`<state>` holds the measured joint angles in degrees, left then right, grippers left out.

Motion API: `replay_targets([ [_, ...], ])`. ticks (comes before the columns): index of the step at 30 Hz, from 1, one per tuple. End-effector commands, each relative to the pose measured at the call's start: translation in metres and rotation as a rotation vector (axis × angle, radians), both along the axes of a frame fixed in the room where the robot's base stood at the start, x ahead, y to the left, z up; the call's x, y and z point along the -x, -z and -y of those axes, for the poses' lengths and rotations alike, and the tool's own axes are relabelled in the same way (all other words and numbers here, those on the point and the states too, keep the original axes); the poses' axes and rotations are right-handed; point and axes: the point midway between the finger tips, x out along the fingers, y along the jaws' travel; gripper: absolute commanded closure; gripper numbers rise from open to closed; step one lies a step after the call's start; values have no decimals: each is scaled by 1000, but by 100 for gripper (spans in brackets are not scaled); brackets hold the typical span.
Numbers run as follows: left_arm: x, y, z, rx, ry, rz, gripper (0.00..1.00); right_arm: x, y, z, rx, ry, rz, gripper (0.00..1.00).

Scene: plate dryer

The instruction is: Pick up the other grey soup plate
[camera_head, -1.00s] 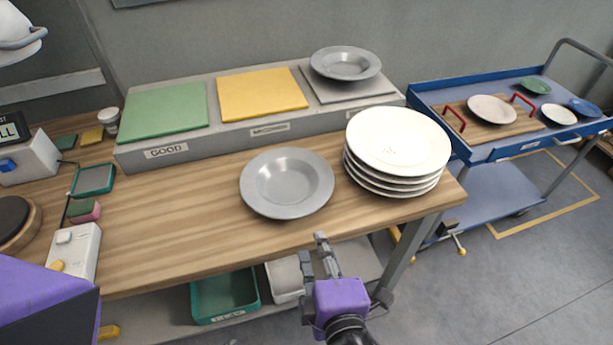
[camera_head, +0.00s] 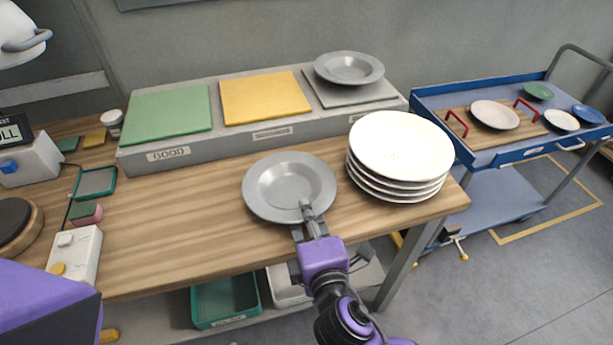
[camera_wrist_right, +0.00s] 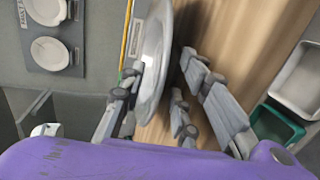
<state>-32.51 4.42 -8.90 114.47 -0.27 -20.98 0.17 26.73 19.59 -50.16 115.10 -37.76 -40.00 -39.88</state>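A grey soup plate (camera_head: 289,184) lies on the wooden table near its front edge; it also shows edge-on in the right wrist view (camera_wrist_right: 152,62). My right gripper (camera_head: 303,217) is at the plate's front rim. In the right wrist view my right gripper (camera_wrist_right: 165,82) is open, with the rim between its fingers and a gap on the right-hand side. Another grey soup plate (camera_head: 349,68) sits on the grey pad (camera_head: 388,91) of the back ledge. My left gripper is out of view.
A stack of white plates (camera_head: 402,147) stands close right of the near grey plate. The ledge also carries a green pad (camera_head: 167,115) and a yellow pad (camera_head: 265,96). A blue cart (camera_head: 470,160) with several plates is at the right.

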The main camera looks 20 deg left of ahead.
Motion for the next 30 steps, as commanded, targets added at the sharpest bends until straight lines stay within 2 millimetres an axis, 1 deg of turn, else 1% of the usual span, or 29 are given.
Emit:
replay_targets([
  [3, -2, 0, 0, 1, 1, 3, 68, 0, 0, 0, -1, 0, 0, 72],
  [9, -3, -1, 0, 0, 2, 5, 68, 0, 0, 0, -1, 0, 0, 98],
  [10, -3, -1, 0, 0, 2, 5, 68, 0, 0, 0, -1, 0, 0, 100],
  [26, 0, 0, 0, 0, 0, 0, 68, 0, -3, 0, -4, -1, 4, 100],
  [30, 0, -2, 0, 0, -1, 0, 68, 0, -11, -1, -6, -2, 5, 100],
])
